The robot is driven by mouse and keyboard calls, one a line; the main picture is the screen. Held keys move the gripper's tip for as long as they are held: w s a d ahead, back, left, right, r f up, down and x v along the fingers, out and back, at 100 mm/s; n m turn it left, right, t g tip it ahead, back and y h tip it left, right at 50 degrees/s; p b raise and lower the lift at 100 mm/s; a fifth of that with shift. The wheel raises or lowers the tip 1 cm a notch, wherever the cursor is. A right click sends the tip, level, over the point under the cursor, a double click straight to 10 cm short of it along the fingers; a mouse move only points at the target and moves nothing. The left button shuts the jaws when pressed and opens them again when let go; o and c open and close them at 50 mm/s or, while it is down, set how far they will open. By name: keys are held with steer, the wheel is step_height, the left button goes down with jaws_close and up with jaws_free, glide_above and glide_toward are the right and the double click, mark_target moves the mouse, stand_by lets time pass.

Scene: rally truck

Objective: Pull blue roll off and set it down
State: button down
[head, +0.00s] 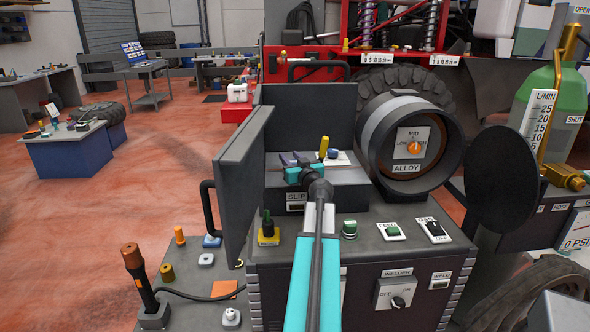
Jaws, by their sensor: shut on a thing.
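My gripper (296,161) is inside the open dark grey box of the welder unit, at the end of my teal arm. It is shut on a small dark blue-purple thing, mostly hidden; I cannot tell whether this is the blue roll. Another small blue piece (333,153) lies to its right on a white plate, beside an upright yellow pin (324,147). The SLIP label (296,197) is below the gripper.
The box's open door (243,178) stands at the left. A round ALLOY housing (408,147) with its black lid (506,178) is at the right. Knobs and switches line the unit's front top (370,247). A torch (138,275) stands at lower left.

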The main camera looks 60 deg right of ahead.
steer(key=c, duration=2)
jaws_free()
jaws_close()
steer(key=shift+r+p, duration=0.45)
steer(key=shift+r, duration=1.85)
steer(key=shift+r+p, duration=0.35)
steer(key=shift+r, duration=1.55)
steer(key=shift+r, duration=0.1)
